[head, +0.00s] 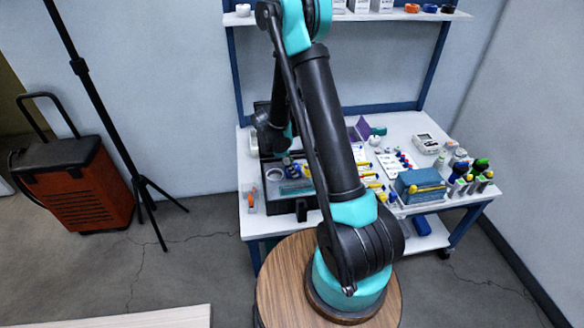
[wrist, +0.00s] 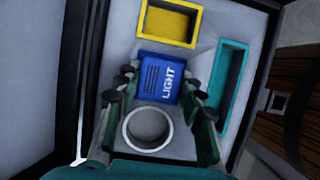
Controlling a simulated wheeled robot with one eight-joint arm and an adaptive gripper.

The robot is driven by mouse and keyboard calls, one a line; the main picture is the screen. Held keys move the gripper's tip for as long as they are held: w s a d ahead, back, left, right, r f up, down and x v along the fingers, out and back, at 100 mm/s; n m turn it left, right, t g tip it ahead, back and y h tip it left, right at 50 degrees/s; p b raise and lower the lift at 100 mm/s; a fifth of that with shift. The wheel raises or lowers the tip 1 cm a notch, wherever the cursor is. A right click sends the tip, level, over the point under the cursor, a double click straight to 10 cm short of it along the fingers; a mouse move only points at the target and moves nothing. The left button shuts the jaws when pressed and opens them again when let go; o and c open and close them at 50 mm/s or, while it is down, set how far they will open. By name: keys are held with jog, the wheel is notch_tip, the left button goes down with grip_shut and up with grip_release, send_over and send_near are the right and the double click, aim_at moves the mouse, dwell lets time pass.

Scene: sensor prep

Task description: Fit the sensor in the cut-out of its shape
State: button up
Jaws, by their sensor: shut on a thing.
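The sensor (wrist: 157,80) is a blue block marked LIGHT with dark slots. My gripper (wrist: 160,88) is shut on it, one finger on each side. The sensor is over the grey insert of a dark case (wrist: 262,62). A yellow rectangular cut-out (wrist: 168,42) lies just above it in the wrist view, a long teal cut-out (wrist: 219,88) to the right, and a round white-rimmed cut-out (wrist: 168,148) below. Whether the sensor is above the insert or touching it, I cannot tell. The surface under it is hidden. The case (head: 300,207) is partly behind my arm in the head view.
The white workbench (head: 405,124) holds small parts, a blue box (head: 420,186) and several bottles at the right. A white device (head: 426,143) stands at the back. A wooden round table (head: 278,290), an orange cart (head: 70,185) and a black tripod (head: 146,185) stand nearby.

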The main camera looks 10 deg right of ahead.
jog(key=o, duration=1.2)
jog(key=shift+c, duration=0.2)
jog(key=shift+o, duration=0.5)
jog(key=shift+o, duration=0.7)
jog(key=shift+r, duration=0.1)
jog(key=shift+r, duration=3.4)
